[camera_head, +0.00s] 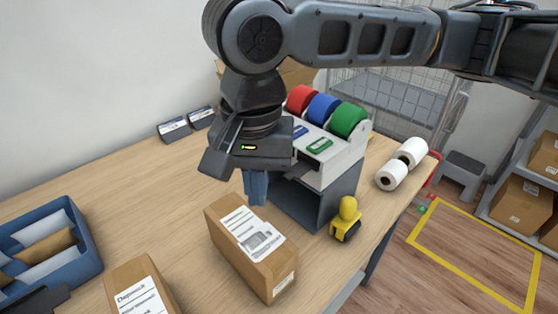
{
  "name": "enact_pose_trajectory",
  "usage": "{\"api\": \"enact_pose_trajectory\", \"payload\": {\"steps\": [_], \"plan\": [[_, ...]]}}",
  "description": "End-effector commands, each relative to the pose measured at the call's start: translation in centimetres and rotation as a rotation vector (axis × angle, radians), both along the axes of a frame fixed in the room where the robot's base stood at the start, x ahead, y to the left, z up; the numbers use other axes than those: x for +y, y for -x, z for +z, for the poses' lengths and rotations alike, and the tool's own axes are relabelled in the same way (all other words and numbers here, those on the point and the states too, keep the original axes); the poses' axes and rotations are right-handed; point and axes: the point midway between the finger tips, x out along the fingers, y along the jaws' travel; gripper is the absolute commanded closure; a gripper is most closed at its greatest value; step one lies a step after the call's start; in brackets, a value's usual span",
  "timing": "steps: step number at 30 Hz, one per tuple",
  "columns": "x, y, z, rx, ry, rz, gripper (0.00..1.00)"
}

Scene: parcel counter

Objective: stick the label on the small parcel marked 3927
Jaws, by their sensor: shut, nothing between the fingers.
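My gripper (257,202) points down with its blue fingers shut and empty. It is just behind and above a brown parcel (281,270). This parcel has a white printed label (240,221) on its top, with a grey patch (262,241) that I cannot make out. I cannot tell whether the fingers touch the parcel. A second brown parcel (122,276) at the lower left has a white printed sheet (142,299) and is cut by the frame edge. The number 3927 is not readable on either parcel, so I cannot tell which one bears it.
A dispenser (345,164) with red, blue and green rolls stands behind my gripper. A yellow and black tool (346,222) and white rolls (391,176) are on the right. A blue tray (91,264) holds envelopes at left. The wooden counter (150,195) is clear at centre left.

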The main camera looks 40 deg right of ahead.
Motion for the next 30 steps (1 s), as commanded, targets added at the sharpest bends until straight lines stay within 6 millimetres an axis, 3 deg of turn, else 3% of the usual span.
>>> {"api": "enact_pose_trajectory", "payload": {"steps": [8,21,30], "plan": [[0.1,0.2,-1.7,0.002,0.001,-0.007,1.00],[0.1,0.2,-6.9,0.002,0.001,-0.007,1.00],[0.1,0.2,-7.0,0.002,0.001,-0.007,1.00]]}}
